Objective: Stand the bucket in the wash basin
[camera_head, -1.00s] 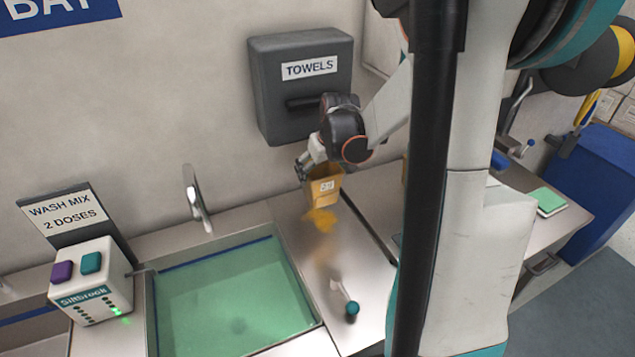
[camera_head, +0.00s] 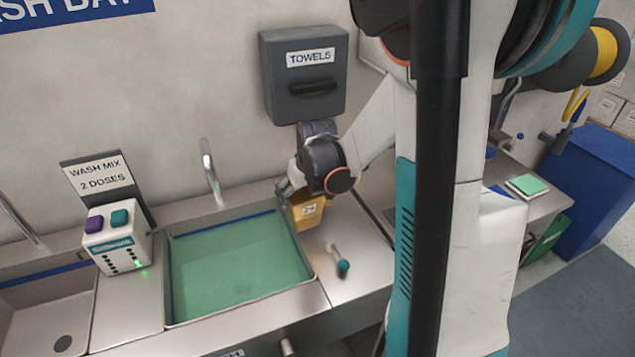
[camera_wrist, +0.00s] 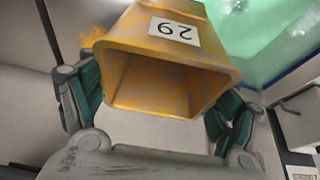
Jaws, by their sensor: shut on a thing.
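A small yellow-orange bucket (camera_head: 307,212) with a white label reading 29 is in my gripper (camera_head: 284,192). In the wrist view the bucket (camera_wrist: 175,62) fills the middle, with its open mouth facing the camera and a finger on each side of it. My gripper (camera_wrist: 150,105) is shut on the bucket. In the head view the bucket is beside the right edge of the wash basin (camera_head: 318,283), low by the steel counter; I cannot tell whether it touches. The basin holds green liquid (camera_head: 240,262).
A dispenser (camera_head: 117,238) with purple and teal buttons stands left of the basin. A tap (camera_head: 210,180) rises behind it. A teal-tipped tool (camera_head: 338,260) lies on the counter at right. A towel box (camera_head: 305,75) hangs on the wall.

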